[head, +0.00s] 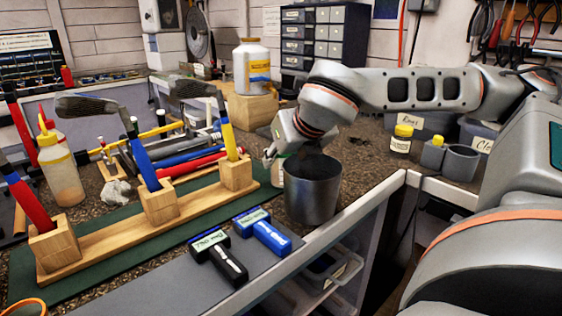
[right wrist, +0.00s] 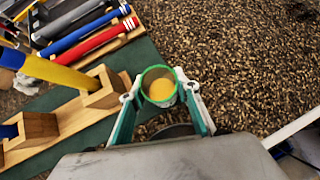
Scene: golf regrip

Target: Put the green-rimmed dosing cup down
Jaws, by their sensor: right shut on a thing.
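The green-rimmed dosing cup (right wrist: 159,86) sits upright between the fingertips of my right gripper (right wrist: 160,90) in the right wrist view. Yellow liquid shows inside it. The gripper is shut on the cup, one finger on each side. In the head view my right gripper (head: 283,147) is low, at the back left of a grey metal can (head: 312,192). A pale bit of the cup seems to show left of the can. I cannot tell whether the cup touches the bench. My left gripper is not in view.
A wooden rack (head: 110,237) with upright clubs stands on a green mat (head: 25,270) at left. Black (head: 219,257) and blue (head: 262,233) labelled tools lie in front. A white bottle (head: 251,68) stands on a wooden block behind. Speckled bench (right wrist: 235,60) is free right of the cup.

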